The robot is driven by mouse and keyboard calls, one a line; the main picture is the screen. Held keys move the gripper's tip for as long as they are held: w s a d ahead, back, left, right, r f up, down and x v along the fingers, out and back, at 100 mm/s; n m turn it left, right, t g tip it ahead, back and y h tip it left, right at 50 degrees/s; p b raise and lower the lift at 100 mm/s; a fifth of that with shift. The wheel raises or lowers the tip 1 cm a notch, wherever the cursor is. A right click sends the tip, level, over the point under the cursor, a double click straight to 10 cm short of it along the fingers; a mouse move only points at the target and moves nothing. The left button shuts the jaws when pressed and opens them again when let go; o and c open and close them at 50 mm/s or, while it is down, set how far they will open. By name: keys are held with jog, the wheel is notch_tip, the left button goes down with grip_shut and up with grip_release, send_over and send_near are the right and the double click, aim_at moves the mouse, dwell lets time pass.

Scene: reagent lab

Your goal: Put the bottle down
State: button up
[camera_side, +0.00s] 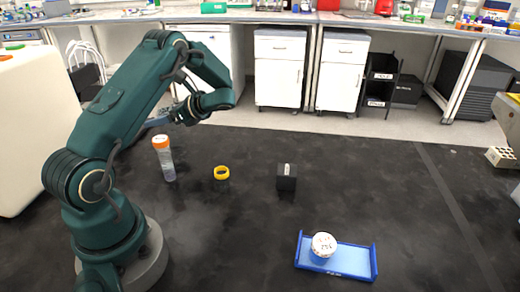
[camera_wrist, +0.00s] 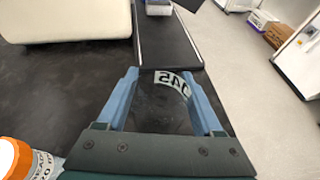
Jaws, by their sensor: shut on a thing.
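My gripper (camera_side: 184,112) is raised above the table at the left of the side view, pointing left. In the wrist view its two blue fingers (camera_wrist: 160,90) stand apart with a see-through bottle (camera_wrist: 172,82) between them. Only its curved white label with dark, reversed print shows clearly; its outline is faint and its lower end cannot be made out. In the side view the held bottle is hard to tell from the fingers. A clear tube with an orange cap (camera_side: 167,165) stands upright on the table below my gripper; its cap also shows in the wrist view (camera_wrist: 12,158).
A yellow ring (camera_side: 221,172) and a black block (camera_side: 287,178) are mid-table. A blue tray (camera_side: 350,262) at front right holds a white-lidded round container (camera_side: 324,245). A large white unit (camera_side: 28,130) stands at the left. The table between block and tray is bare.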

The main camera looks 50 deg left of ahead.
jog(key=shift+f, duration=0.45)
jog(key=o, duration=1.4)
jog(key=shift+f, duration=0.15)
jog(key=shift+c, duration=0.2)
